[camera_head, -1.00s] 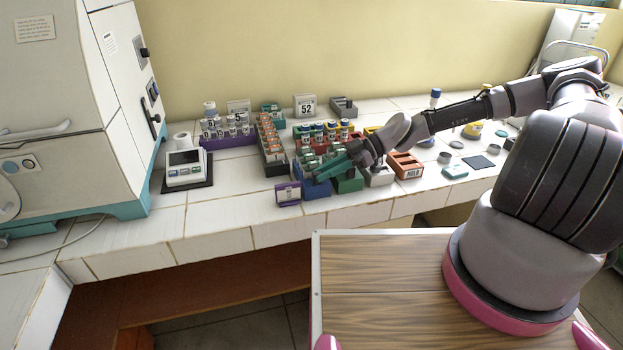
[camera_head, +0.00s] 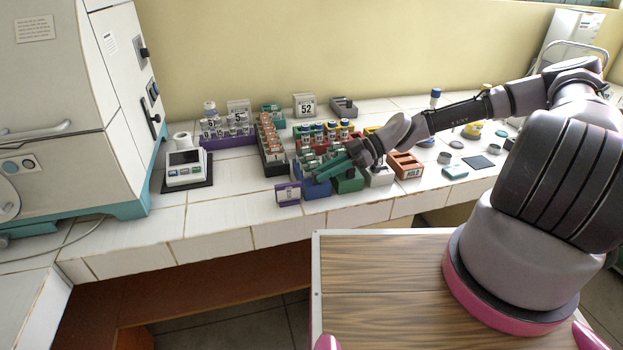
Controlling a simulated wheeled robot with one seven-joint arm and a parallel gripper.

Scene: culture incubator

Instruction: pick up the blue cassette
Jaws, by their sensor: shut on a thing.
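The blue cassette (camera_head: 316,189) is a small blue block at the front edge of the white tiled bench, between a purple block and a green block. My gripper (camera_head: 311,177), with long teal-green fingers, reaches down to it from the right. The fingers lie over its top and are shut on it. They hide much of its upper side, and I cannot tell whether it is lifted clear of the bench.
A purple block (camera_head: 288,194) stands close on the left and a green block (camera_head: 348,182) on the right. An orange box (camera_head: 405,165) stands farther right. Racks of vials (camera_head: 268,140) stand behind. The bench left of the purple block (camera_head: 235,190) is clear.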

